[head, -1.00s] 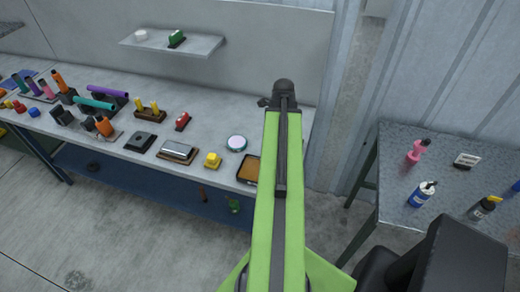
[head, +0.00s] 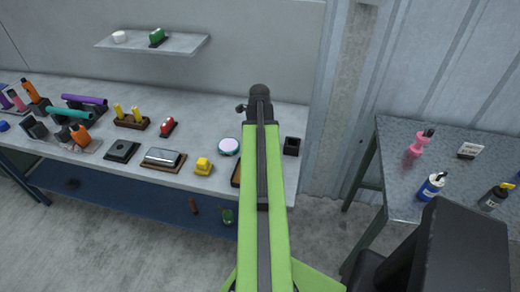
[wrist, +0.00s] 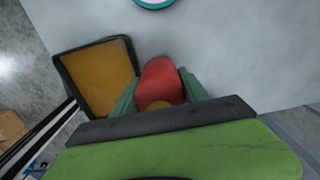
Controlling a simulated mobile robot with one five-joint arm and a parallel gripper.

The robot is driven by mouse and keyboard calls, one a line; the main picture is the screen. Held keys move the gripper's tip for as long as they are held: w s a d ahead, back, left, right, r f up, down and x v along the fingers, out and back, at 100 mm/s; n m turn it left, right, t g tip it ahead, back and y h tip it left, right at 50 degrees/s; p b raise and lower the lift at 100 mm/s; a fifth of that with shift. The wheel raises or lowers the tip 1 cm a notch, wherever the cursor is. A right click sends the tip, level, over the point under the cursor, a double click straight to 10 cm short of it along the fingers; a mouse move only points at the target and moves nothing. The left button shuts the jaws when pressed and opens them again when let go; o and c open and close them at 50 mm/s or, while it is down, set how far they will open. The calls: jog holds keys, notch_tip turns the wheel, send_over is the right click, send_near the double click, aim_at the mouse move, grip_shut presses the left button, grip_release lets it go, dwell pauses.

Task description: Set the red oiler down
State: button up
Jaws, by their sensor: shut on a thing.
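The red oiler (wrist: 159,79) shows in the wrist view between the two green fingers of my gripper (wrist: 160,92). My gripper is shut on it, and the gripper's body hides its near part. The oiler is over or on the grey bench top (wrist: 225,60); I cannot tell whether it touches. In the head view my arm hides the oiler and the fingers. The bench (head: 95,160) shows there to the left of my arm.
An orange-brown, dark-rimmed tray (wrist: 100,75) lies left of my gripper. A teal-rimmed round dish (wrist: 153,3) is beyond it. A black holder (head: 291,146) stands right of my arm. A second table (head: 455,170) holds bottles.

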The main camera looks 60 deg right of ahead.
jog(key=shift+f+b, duration=0.55)
jog(key=shift+b, duration=0.05)
jog(key=shift+s+a, duration=0.1)
jog(key=o, duration=1.5)
notch_tip(320, 180, up, 13)
jog(key=p, duration=1.3)
jog(key=shift+r, duration=0.2)
jog(key=shift+f, duration=0.1)
